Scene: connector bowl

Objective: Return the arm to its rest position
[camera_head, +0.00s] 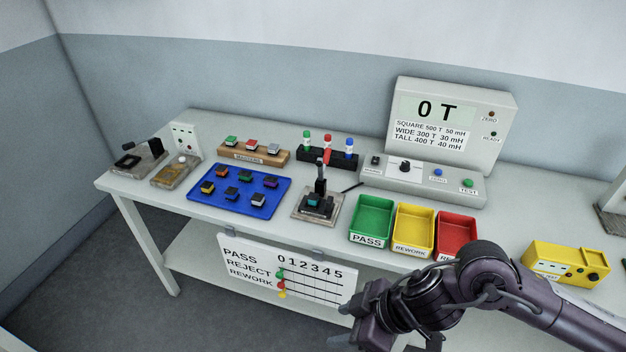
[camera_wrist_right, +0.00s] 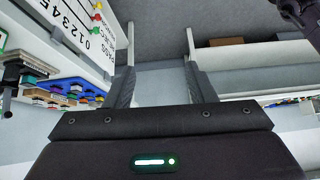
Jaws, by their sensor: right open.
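My right arm comes in from the right in the head view, with its dark gripper (camera_head: 392,322) low in front of the bench's front edge, below the coloured bins. The right wrist view shows its two fingers (camera_wrist_right: 158,85) spread apart with nothing between them.
The bench (camera_head: 190,215) holds a blue mat (camera_head: 228,206) with several small parts, a lever fixture (camera_head: 318,205), a green bin (camera_head: 371,217), a yellow bin (camera_head: 413,228), a red bin (camera_head: 456,235) and a display unit (camera_head: 450,165). A tally board (camera_head: 285,268) hangs from its front edge.

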